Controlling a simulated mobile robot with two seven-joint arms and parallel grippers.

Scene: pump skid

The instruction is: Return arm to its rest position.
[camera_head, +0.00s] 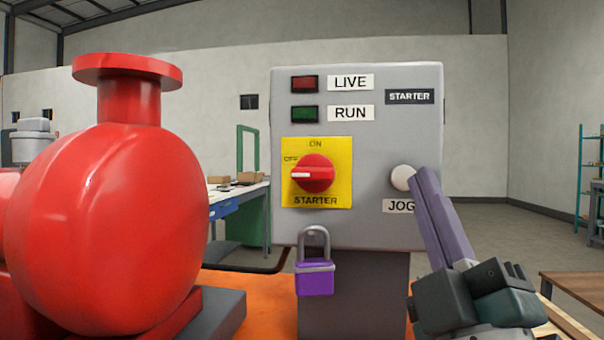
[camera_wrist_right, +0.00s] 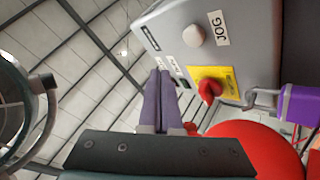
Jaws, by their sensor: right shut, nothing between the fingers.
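My right gripper (camera_head: 425,178) is at the right side of the grey starter panel, its purple fingers shut and empty. In the head view its tips lie beside the white JOG button (camera_head: 402,177) and overlap its right edge; I cannot tell whether they touch. In the right wrist view the shut fingers (camera_wrist_right: 159,75) point toward the panel, and the JOG button (camera_wrist_right: 193,35) shows apart from them, up and to the right. My left gripper is in neither view.
The grey starter panel (camera_head: 358,90) carries a red rotary switch (camera_head: 314,173) turned to OFF. A purple padlock (camera_head: 315,277) hangs below it. A large red pump (camera_head: 105,220) fills the left. A wooden table (camera_head: 580,290) stands at the lower right.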

